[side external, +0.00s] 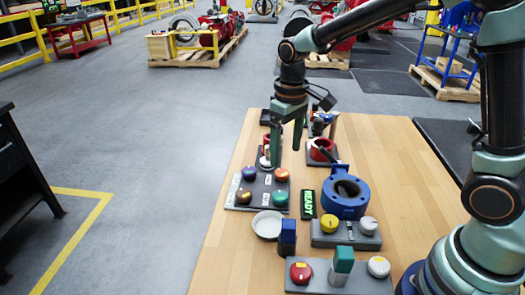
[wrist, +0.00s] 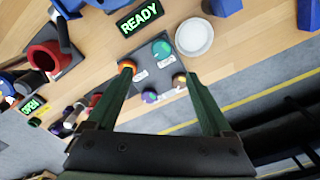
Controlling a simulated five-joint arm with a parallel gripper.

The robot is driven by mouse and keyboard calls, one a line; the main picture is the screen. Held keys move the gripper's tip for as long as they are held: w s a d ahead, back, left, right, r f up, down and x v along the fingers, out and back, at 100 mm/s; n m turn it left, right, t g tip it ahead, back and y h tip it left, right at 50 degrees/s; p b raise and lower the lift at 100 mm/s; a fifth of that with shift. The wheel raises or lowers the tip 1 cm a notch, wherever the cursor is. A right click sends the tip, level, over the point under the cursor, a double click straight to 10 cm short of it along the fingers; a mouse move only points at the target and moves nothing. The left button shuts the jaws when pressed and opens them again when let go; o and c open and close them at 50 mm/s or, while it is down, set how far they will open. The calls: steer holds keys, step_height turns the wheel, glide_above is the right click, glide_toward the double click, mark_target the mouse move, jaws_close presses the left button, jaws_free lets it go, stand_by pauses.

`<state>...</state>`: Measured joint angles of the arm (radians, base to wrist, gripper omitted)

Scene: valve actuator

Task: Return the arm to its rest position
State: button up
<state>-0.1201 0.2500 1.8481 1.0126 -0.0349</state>
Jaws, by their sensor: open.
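My gripper (side external: 287,133) hangs from the arm above the wooden table (side external: 410,185), pointing down, open and empty. In the wrist view its two green fingers (wrist: 160,78) stand wide apart, with a grey button panel (wrist: 158,72) visible beyond them. That panel (side external: 241,192) carries several coloured round buttons and lies near the table's left edge, in front of the gripper in the side view. Nothing is held between the fingers.
A blue round valve body (side external: 344,193), a READY display (side external: 308,204), a white dish (side external: 267,224), a yellow-knob block (side external: 330,223) and a red-button block (side external: 300,273) stand nearby. A red cup-shaped part (side external: 322,149) stands farther back. The table's right side is clear.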

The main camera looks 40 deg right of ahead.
steer(key=s+d+r+m+t, duration=0.1)
steer(key=s+d+r+t, duration=0.4)
steer(key=s+r, duration=0.3)
steer(key=s, duration=0.4)
steer(key=shift+r+m, duration=0.35)
steer(key=shift+m, duration=0.05)
